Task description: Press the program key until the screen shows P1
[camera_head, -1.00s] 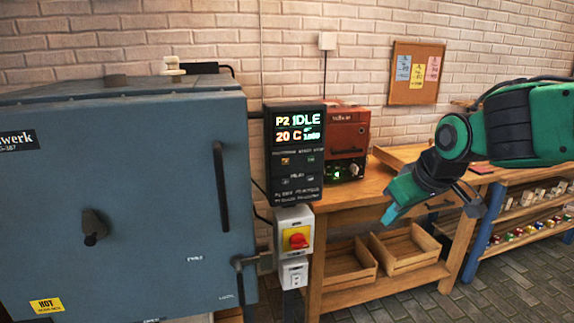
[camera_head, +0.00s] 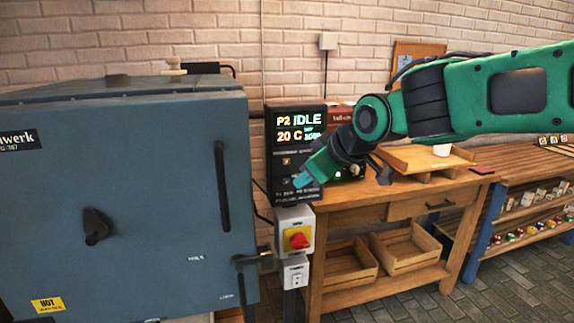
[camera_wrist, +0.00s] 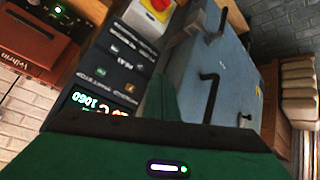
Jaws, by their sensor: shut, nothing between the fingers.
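The black control panel (camera_head: 284,142) hangs beside the kiln, and its screen (camera_head: 298,128) reads P2 IDLE and 20 C. Small keys sit below the screen; one orange-marked key (camera_head: 286,161) shows at the left. My gripper (camera_head: 301,181) is shut and empty, in front of the panel's lower part, and hides some of its keys. In the wrist view the panel (camera_wrist: 112,70) is seen turned around, with several keys and part of the lit screen (camera_wrist: 92,104). I cannot tell whether the fingertip touches any key.
The blue-grey kiln (camera_head: 120,200) fills the left. A grey switch box with a red knob (camera_head: 298,240) is just below the panel. A red-brown box (camera_head: 340,114) stands behind my arm on a wooden table (camera_head: 375,200). A wooden tray (camera_head: 425,158) lies on it.

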